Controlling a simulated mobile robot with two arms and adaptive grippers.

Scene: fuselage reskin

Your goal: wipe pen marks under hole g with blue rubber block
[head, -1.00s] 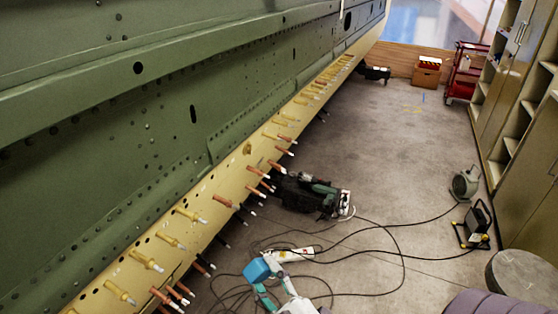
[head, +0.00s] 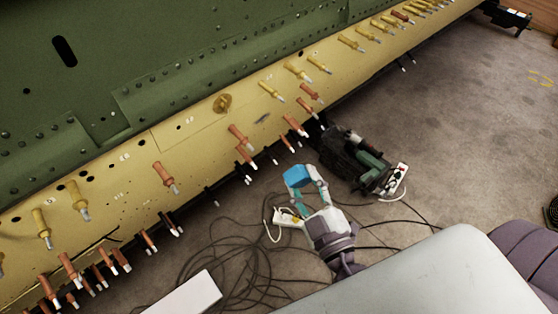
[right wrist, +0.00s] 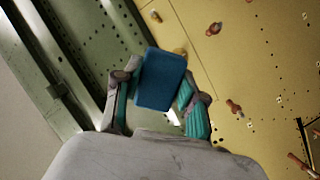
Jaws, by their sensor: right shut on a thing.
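My right gripper (head: 302,184) is shut on the blue rubber block (head: 298,174). In the head view it is over the floor, to the right of and below the yellow skin strip (head: 215,128), apart from it. In the right wrist view the block (right wrist: 160,79) sits between the two fingers, with yellow skin behind it. A small grey-blue smudge (head: 262,118) shows on the strip, and a dark line (head: 100,240) marks its lower left; I cannot tell which is pen. Small white labels (head: 125,157) are too small to read, so hole g cannot be picked out. My left gripper is out of view.
Several copper-coloured pins (head: 165,176) and yellow pins (head: 298,72) stick out from the strip. A dark tool bag (head: 355,160), a power strip (head: 398,180) and loose cables (head: 235,245) lie on the floor. Open floor (head: 460,120) is at right.

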